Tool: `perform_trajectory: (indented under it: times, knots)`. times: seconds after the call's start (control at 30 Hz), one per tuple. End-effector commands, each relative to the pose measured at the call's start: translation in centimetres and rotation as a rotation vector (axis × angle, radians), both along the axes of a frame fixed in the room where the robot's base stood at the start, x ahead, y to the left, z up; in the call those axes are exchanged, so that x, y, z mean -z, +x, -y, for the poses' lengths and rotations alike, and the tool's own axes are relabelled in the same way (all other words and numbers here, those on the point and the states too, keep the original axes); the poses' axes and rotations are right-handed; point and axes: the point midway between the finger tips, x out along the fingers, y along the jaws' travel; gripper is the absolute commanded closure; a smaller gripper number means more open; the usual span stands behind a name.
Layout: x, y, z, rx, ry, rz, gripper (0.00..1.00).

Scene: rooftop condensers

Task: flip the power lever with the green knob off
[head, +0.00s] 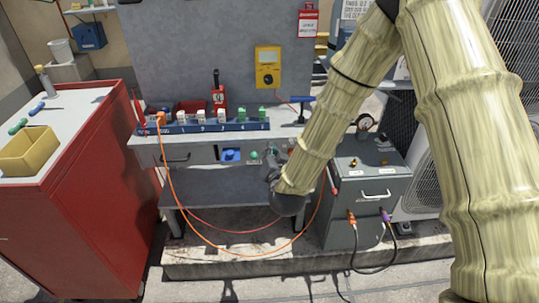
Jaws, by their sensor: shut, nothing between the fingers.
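My gripper (268,154) is at the front of the grey workbench (190,154), at the end of my tan, ribbed arm. Its fingers are small and dark here, and it is shut and empty. A small round green knob (254,155) shows on the bench front just left of the fingers, very close to them. I cannot tell whether they touch. The lever's shaft and its position are not clear, and my gripper may hide part of it.
A blue strip (190,128) with white and green blocks lies on the bench top. A red cabinet (100,210) stands left, and a grey unit with a gauge (366,200) stands right. An orange cable (168,185) hangs in front. My arm blocks much of the right side.

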Motion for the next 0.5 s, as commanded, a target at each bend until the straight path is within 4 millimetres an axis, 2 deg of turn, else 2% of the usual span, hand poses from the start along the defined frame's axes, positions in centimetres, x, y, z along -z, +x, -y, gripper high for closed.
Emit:
perform_trajectory:
  times: [0.4,0.5]
  knots:
    - [1.1,6.9,-0.8,-0.001,-0.001,0.001,1.00]
    - [2.5,6.6,-1.5,-0.001,-0.001,-0.002,1.00]
